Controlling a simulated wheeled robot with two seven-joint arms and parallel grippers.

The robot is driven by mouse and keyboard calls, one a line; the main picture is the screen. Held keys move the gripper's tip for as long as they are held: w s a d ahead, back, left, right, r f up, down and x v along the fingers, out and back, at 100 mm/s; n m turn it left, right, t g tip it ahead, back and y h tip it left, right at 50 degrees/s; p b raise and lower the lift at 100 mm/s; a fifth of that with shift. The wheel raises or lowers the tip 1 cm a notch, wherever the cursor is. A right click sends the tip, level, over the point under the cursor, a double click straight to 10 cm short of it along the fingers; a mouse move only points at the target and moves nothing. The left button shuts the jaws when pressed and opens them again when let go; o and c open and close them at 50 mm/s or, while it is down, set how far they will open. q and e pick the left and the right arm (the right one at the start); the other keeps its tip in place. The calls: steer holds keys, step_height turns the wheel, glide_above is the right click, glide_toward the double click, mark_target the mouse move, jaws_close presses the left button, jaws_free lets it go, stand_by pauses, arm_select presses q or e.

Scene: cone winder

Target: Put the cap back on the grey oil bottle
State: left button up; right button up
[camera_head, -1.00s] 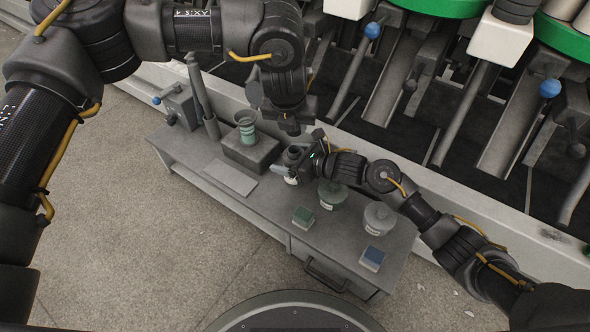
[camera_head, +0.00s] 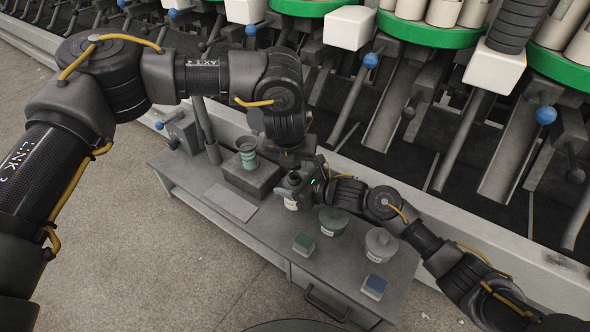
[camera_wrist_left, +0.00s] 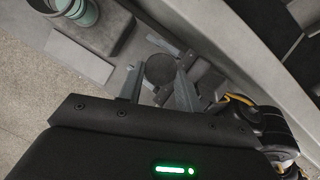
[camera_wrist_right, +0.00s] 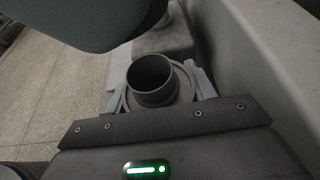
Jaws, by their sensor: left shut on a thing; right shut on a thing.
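The grey oil bottle (camera_head: 291,204) stands near the middle of the bench, with a pale label. My right gripper (camera_head: 304,188) is shut around it from the right. In the right wrist view the bottle's round neck (camera_wrist_right: 152,80) is open and uncapped between the fingers. My left gripper (camera_head: 289,158) is beside and above the bottle, partly hidden by its own arm. In the left wrist view a dark round cap (camera_wrist_left: 160,70) is held between its fingers. The cap is apart from the neck. The gap between them is hard to judge.
The grey bench (camera_head: 232,205) carries a green cup-like piece (camera_head: 247,150) on a block, two lidded pots (camera_head: 333,220) (camera_head: 380,244), a green box (camera_head: 303,243) and a blue box (camera_head: 374,286). The winding machine (camera_head: 440,130) stands close behind the bench.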

mark_target(294, 179)
arm_select(q)
steer(key=shift+f, duration=1.1)
steer(key=shift+f, duration=0.85)
steer(key=shift+f, duration=0.25)
